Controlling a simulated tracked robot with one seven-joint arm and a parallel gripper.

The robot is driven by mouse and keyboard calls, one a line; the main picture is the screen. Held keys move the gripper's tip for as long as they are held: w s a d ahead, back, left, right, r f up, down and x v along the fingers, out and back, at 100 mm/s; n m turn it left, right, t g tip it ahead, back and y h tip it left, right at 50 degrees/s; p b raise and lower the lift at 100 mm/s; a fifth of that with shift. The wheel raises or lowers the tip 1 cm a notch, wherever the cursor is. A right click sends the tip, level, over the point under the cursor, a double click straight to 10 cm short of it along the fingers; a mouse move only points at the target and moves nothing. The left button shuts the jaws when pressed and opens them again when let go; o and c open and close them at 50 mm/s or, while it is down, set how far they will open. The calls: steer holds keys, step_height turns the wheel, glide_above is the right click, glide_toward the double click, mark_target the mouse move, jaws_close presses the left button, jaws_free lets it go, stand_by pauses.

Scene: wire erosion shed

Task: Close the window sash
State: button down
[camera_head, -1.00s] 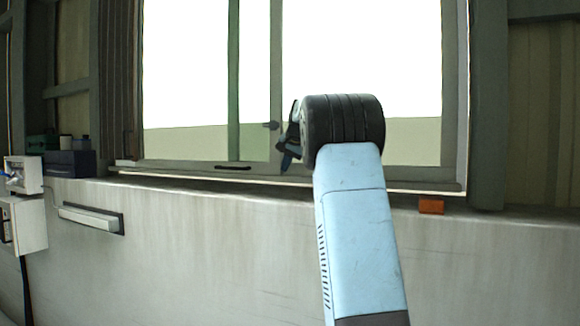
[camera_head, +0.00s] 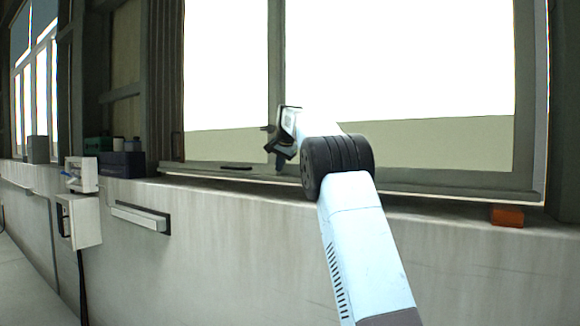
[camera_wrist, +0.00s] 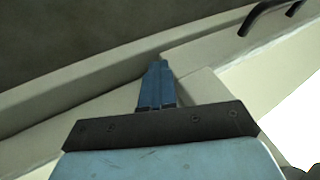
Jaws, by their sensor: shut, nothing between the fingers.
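The window sash (camera_head: 222,168) is a grey-framed pane at the left part of the window. Its right upright lines up with the other upright (camera_head: 275,60), so one bar shows there. A small dark catch (camera_head: 267,128) sits on this upright and a black pull (camera_head: 236,167) on the bottom rail. I see no clear gap at the left jamb (camera_head: 181,90). My gripper (camera_head: 280,163) is at the lower right of the sash upright. In the wrist view its blue fingers (camera_wrist: 156,85) are shut and empty, close to a pale frame corner; contact is unclear.
The sill runs above a pale wall (camera_head: 240,240). An orange block (camera_head: 507,216) lies on the ledge at right. Dark boxes (camera_head: 122,164) stand on it at left, with a white wall box (camera_head: 84,222) below. A dark bar (camera_wrist: 265,16) shows in the wrist view.

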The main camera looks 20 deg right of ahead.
steer(key=shift+w+a+r, duration=0.15)
steer(key=shift+w+a, duration=0.05)
steer(key=shift+a, duration=0.15)
steer(key=shift+d, duration=0.15)
steer(key=shift+d, duration=0.1)
